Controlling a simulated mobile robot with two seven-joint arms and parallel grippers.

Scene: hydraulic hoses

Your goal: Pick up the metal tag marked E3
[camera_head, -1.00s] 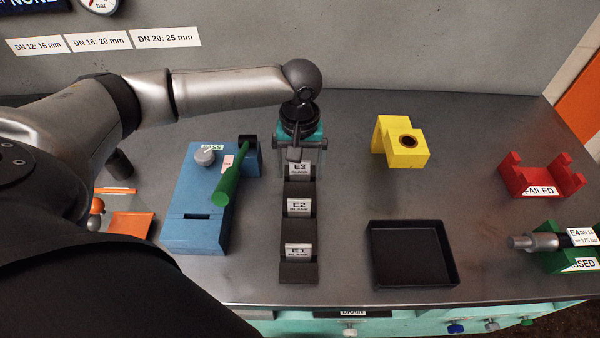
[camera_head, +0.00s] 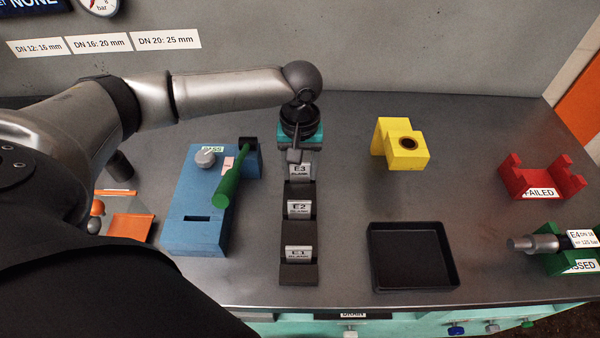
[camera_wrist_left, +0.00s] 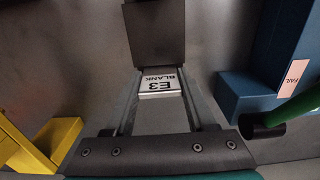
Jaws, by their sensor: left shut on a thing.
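The metal tag marked E3 BLANK (camera_head: 300,169) stands in the back slot of a dark stepped rack (camera_head: 299,238). It also shows in the left wrist view (camera_wrist_left: 160,83), between the fingers. My left gripper (camera_head: 299,160) points down at the back of the rack and is shut on the E3 tag. Its fingertips (camera_wrist_left: 158,88) lie at the tag's two side edges. The tag marked E2 (camera_head: 299,208) and the tag marked E1 (camera_head: 298,252) stand in the steps in front. My right gripper is not in view.
A blue block with a green handle (camera_head: 228,180) stands close on the left. A yellow stand (camera_head: 402,145) and an empty black tray (camera_head: 374,278) are on the right. A red FAILED cradle (camera_head: 540,180) and a green cradle holding a hose (camera_head: 570,264) are far right.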

